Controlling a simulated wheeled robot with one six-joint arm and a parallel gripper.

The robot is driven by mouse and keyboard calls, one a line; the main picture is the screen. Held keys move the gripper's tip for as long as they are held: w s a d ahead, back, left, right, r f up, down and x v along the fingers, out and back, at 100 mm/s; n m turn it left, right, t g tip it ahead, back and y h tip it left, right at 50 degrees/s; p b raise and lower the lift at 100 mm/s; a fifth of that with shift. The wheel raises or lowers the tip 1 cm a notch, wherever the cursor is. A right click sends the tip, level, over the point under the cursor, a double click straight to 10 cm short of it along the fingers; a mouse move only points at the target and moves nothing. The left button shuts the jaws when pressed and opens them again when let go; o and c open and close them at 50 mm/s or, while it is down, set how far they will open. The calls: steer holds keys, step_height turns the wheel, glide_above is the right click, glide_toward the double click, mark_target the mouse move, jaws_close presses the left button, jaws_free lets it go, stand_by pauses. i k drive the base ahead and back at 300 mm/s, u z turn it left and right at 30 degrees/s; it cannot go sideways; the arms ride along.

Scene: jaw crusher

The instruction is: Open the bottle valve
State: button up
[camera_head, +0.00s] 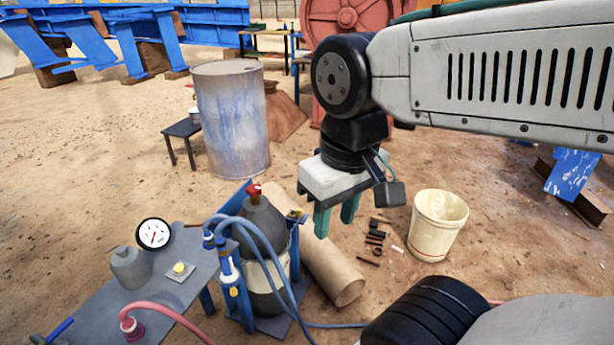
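A dark grey gas bottle (264,222) stands upright in a blue frame beside the grey bench. Its red bottle valve (254,190) is on top. Whether the valve is open or closed cannot be told. My gripper (336,222) hangs to the right of the bottle, pointing down, apart from the valve. Its two green fingers are spread, with nothing visible between them. The lower part of the bottle is partly hidden by blue hoses (277,268).
The bench (95,290) holds a pressure gauge (154,234), a grey canister (129,267) and a yellow button (179,268). A brown pipe (325,268) lies right of the bottle. A white bucket (436,226) and a large drum (231,120) stand on open sandy ground.

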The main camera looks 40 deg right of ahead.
mark_target(253, 190)
steer(key=z, duration=1.95)
steer(key=k, duration=0.85)
steer(key=u, duration=1.75)
steer(key=i, duration=1)
